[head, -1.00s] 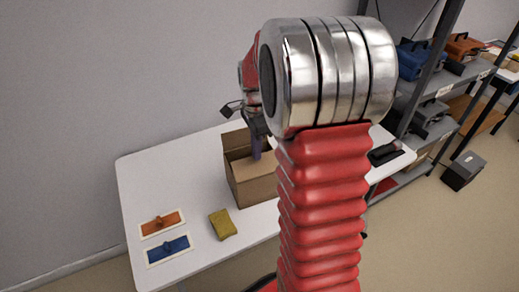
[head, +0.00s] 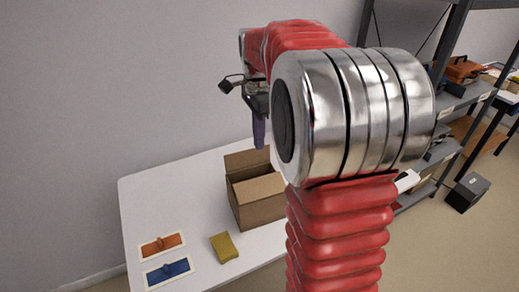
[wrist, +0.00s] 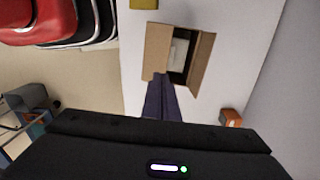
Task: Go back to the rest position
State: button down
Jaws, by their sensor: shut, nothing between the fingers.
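My gripper (head: 259,132) is above the open cardboard box (head: 257,203) in the head view, with its purple fingers pointing down and clear of the box. In the wrist view the fingers (wrist: 162,97) are together with nothing between them. The box (wrist: 157,48) lies beyond the fingertips there, flaps open, with something pale inside that I cannot make out. My red arm and its metal joint hide the right part of the table in the head view.
An orange object (wrist: 230,117) shows in the wrist view. Shelving (head: 440,125) and a dark box (head: 467,193) stand at right.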

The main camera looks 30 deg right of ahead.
jog(key=shift+r, duration=0.15)
jog(key=shift+n, duration=0.3)
dwell(0.3)
jog(key=s+a+n+t, duration=0.6)
jog(key=s+a+n, duration=1.2)
jog(key=a+n, duration=0.2)
jog(key=shift+f, duration=0.3)
dwell(0.5)
